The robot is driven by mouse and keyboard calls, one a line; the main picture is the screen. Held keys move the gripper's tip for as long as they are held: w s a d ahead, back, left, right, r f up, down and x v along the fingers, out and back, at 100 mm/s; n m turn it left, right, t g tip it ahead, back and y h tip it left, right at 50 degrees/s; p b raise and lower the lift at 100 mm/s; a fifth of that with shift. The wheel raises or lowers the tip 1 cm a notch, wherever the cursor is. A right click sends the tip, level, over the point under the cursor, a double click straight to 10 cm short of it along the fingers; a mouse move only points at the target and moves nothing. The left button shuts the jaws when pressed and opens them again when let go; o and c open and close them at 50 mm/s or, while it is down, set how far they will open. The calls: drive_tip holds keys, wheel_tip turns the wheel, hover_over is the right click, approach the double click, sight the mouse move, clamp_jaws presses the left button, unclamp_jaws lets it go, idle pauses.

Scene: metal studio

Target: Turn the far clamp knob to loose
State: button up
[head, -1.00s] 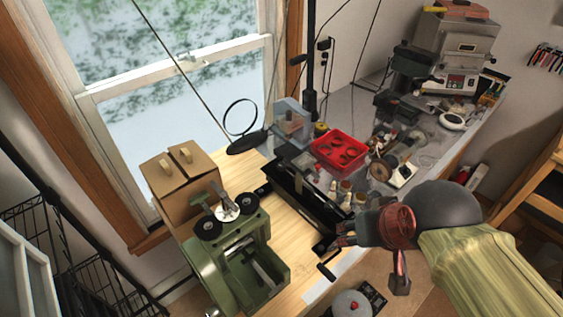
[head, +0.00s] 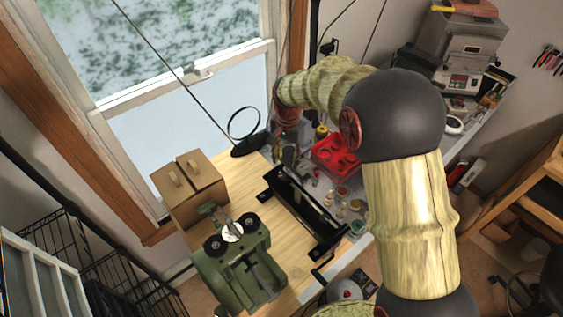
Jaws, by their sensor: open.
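My gripper (head: 284,158) hangs below my wrist at the far end of a long black bench tool (head: 303,212). It is small, dark and partly lost against the clutter; it looks open, with nothing seen between its fingers. The black tool lies slantwise on the wooden bench, with small dark fittings at its ends. The far clamp knob cannot be clearly made out; the far end is close under my gripper, and I cannot tell whether they touch. The knob's setting cannot be read.
A green machine (head: 238,265) with two black round knobs stands left of the tool. A cardboard box (head: 189,190) is behind it. A red tray (head: 336,155) and small jars (head: 341,193) lie to the right. A black ring-shaped stand (head: 249,145) stands near the window.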

sight(282, 176)
drive_tip(key=w+f, duration=0.1)
drive_tip(key=a+f, duration=0.1)
drive_tip(key=shift+w+a+f+m+p, duration=0.15)
drive_tip(key=shift+w+f+m+p, duration=0.15)
drive_tip(key=shift+w+f+p, duration=0.1)
drive_tip(key=shift+f, duration=3.8)
drive_tip(key=c, duration=0.3)
drive_tip(key=c, duration=0.7)
clamp_jaws()
